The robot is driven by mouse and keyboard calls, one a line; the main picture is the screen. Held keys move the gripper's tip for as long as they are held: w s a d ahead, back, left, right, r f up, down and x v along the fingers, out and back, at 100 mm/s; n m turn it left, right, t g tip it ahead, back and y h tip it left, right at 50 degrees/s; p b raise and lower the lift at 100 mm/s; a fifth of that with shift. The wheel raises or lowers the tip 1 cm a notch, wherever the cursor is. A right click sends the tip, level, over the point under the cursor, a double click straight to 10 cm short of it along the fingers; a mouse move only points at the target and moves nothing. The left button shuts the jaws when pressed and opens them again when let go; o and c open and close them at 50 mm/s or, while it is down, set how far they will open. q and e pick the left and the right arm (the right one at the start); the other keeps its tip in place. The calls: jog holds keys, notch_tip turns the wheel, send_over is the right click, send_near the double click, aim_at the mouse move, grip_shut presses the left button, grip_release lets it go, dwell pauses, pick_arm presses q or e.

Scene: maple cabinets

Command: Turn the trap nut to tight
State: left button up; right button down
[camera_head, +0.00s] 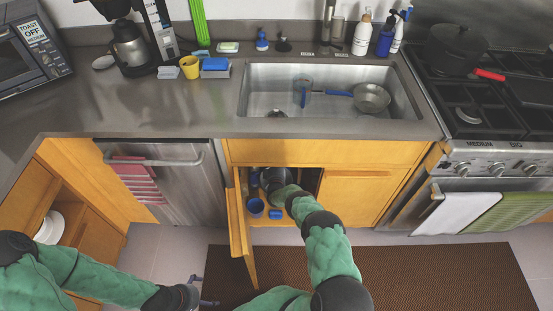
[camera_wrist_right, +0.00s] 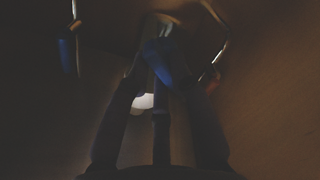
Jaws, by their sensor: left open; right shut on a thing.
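My right arm reaches through the open door under the sink, and its dark wrist hides the fingers from the head view. The nut's outline and turn position are too dark to make out. My left gripper (camera_head: 205,295) is open and empty, low over the floor in front of the cabinets, away from the sink cabinet.
The open cabinet door (camera_head: 239,238) stands close left of my right arm. A blue cup (camera_head: 255,207) and a blue item (camera_head: 275,214) sit on the cabinet floor. The sink (camera_head: 330,92) is above. A brown mat (camera_head: 430,275) covers the floor at right.

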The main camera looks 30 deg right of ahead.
jog(key=shift+f+m+b, duration=0.15)
jog(key=shift+m+b, duration=1.15)
jog(key=shift+m, duration=3.25)
jog(key=shift+f+m+b, duration=0.15)
jog(key=shift+m+b, duration=1.1)
jog(key=shift+m, duration=3.25)
jog(key=shift+f+m+b, duration=0.15)
jog(key=shift+m+b, duration=1.15)
jog(key=shift+m, duration=3.25)
